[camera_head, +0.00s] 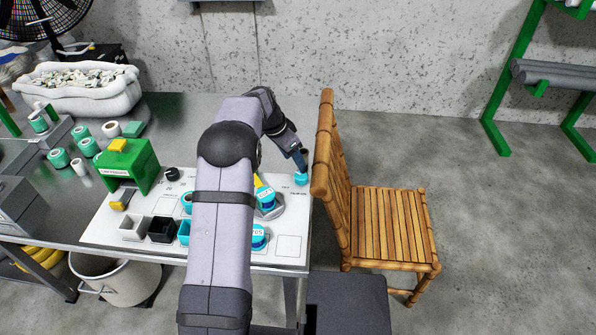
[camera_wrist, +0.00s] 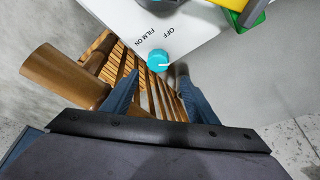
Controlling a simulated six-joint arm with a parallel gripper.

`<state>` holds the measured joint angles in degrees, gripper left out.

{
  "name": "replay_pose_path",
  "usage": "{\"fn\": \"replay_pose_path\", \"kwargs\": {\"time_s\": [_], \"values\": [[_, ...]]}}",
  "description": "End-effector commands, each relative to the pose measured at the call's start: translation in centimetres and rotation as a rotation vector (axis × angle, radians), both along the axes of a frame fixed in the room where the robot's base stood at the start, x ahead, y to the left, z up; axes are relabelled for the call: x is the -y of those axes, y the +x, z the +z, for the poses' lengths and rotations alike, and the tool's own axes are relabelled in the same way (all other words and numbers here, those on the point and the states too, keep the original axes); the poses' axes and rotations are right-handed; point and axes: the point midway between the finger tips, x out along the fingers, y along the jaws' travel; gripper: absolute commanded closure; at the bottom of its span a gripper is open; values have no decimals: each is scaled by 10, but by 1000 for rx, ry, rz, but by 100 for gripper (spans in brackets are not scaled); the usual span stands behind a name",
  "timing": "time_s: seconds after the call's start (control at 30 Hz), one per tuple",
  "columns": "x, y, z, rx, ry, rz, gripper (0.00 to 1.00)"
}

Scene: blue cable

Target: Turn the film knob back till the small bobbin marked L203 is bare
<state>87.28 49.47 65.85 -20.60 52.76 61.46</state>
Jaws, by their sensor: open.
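The film knob (camera_wrist: 159,61) is a small teal cap with a white mark, beside the printed words OFF and FILM ON near the panel's edge. It also shows in the head view (camera_head: 301,180), just below my gripper (camera_head: 300,160). In the wrist view my gripper (camera_wrist: 158,82) is open, with a blue finger to each side of the knob in the picture; I cannot tell whether either touches it. Two teal bobbins with labels, one farther back (camera_head: 266,197) and one nearer (camera_head: 259,238), stand on the panel; I cannot surely read which is L203.
A bamboo chair (camera_head: 385,222) stands close against the panel's right edge. A green machine (camera_head: 128,165), a black box (camera_head: 161,229) and a white box (camera_head: 132,227) are at the left. A tub of small pieces (camera_head: 80,95) sits behind. My arm hides the panel's middle.

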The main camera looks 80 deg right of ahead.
Motion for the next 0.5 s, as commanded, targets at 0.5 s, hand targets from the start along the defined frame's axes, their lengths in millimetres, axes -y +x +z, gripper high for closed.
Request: {"fn": "replay_pose_path", "kwargs": {"time_s": [0.5], "values": [[7,12,-4,-20,-9,-531,47]]}}
